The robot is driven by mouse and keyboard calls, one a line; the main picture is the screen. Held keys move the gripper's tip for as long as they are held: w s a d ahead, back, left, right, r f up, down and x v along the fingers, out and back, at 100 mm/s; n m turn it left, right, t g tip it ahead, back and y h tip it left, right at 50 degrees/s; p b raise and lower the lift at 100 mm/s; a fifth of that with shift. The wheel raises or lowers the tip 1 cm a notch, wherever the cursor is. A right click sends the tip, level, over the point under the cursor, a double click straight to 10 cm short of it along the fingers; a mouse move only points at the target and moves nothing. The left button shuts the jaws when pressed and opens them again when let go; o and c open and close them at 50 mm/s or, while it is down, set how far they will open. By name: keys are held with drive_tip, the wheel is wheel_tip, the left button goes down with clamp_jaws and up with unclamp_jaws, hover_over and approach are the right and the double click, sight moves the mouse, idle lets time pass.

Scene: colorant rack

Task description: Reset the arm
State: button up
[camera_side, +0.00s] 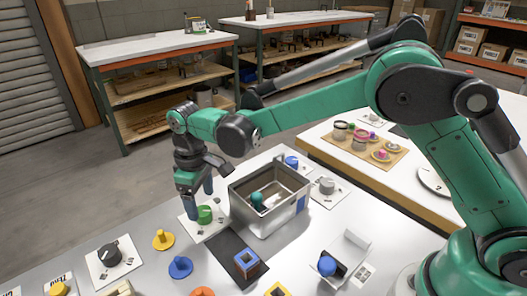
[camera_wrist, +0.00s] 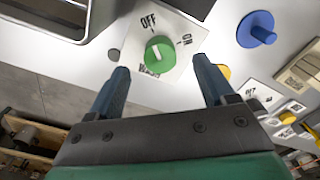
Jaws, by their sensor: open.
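My gripper (camera_side: 201,202) is open, its two blue fingers pointing down beside a green knob (camera_side: 205,214) on a white plate at the left of the metal box. In the wrist view the two fingertips (camera_wrist: 162,72) are spread wide, and the green knob (camera_wrist: 160,54) lies between and just beyond them. Its plate (camera_wrist: 134,48) carries the words OFF and ON. No object is between the fingers' inner faces as far as I can see. The exact gap between fingertips and knob cannot be told.
A metal box (camera_side: 264,219) holding a teal item stands right of my gripper. Blue (camera_side: 180,267) and yellow (camera_side: 163,240) knobbed discs, a black knob (camera_side: 109,255) and a blue square block (camera_side: 247,263) crowd the table front. A side table (camera_side: 420,203) stands at right.

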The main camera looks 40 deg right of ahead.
drive_tip(key=shift+r, duration=1.35)
drive_tip(key=shift+d+r, duration=0.1)
drive_tip(key=shift+r, duration=0.05)
drive_tip(key=s+d+r+m+t, duration=0.3)
drive_tip(key=s+d+r, duration=0.2)
drive_tip(key=d+r, duration=0.25)
drive_tip(key=s+d+m+t, duration=0.4)
drive_tip(key=s+d, duration=0.3)
drive_tip(key=s, duration=0.1)
drive_tip(key=shift+s+d+f, duration=0.25)
drive_tip(key=shift+s+f, duration=0.1)
drive_tip(key=shift+f, duration=0.1)
